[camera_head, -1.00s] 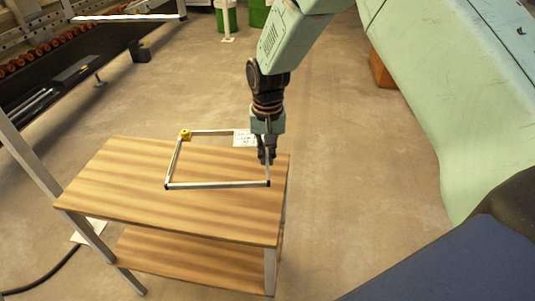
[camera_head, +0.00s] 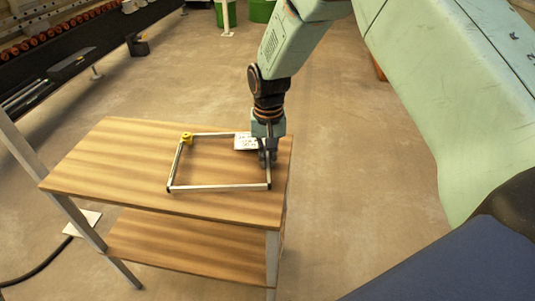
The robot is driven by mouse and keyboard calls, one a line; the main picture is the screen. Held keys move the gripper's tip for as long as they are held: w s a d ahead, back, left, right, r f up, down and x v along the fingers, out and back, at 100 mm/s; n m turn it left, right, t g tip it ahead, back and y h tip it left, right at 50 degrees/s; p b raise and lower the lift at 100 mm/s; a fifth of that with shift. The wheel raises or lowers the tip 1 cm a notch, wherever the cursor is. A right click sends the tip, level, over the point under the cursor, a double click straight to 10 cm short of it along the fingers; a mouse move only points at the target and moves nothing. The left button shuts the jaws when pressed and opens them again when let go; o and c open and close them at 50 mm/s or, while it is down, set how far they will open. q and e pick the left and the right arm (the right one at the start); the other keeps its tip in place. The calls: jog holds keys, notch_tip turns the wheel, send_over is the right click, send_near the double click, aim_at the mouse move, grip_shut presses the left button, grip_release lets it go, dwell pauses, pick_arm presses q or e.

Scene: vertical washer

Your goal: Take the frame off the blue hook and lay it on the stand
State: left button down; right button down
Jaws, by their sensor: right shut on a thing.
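The frame (camera_head: 218,188) is a thin metal rectangle with a yellow piece (camera_head: 187,138) at its far left corner and a white label (camera_head: 246,142) near its far right corner. It is level over the right part of the wooden stand (camera_head: 110,160); I cannot tell whether it touches the top. My right gripper (camera_head: 268,158) points down and is shut on the frame's right side. The gripper hides part of that side. My left gripper is out of view, and the blue hook is not seen.
The stand has a lower wooden shelf (camera_head: 190,245) and metal legs. A dark machine bench (camera_head: 70,60) with orange rollers is at upper left. Green bins (camera_head: 262,10) stand at the back. A cable (camera_head: 40,268) lies at lower left. Floor right of the stand is clear.

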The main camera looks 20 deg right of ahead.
jog(key=shift+s+f, duration=0.25)
jog(key=shift+f, duration=0.05)
jog(key=shift+f, duration=0.1)
jog(key=shift+s+f, duration=0.35)
jog(key=shift+f, duration=0.1)
dwell(0.6)
jog(key=c, duration=1.5)
grip_release()
jog(key=shift+w+f, duration=0.1)
jog(key=shift+w, duration=0.05)
jog(key=shift+o, duration=0.3)
jog(key=shift+w+d+f, duration=0.1)
jog(key=shift+w+f, duration=0.2)
jog(key=shift+w, duration=0.05)
jog(key=shift+s+r, duration=0.2)
jog(key=shift+r, duration=0.1)
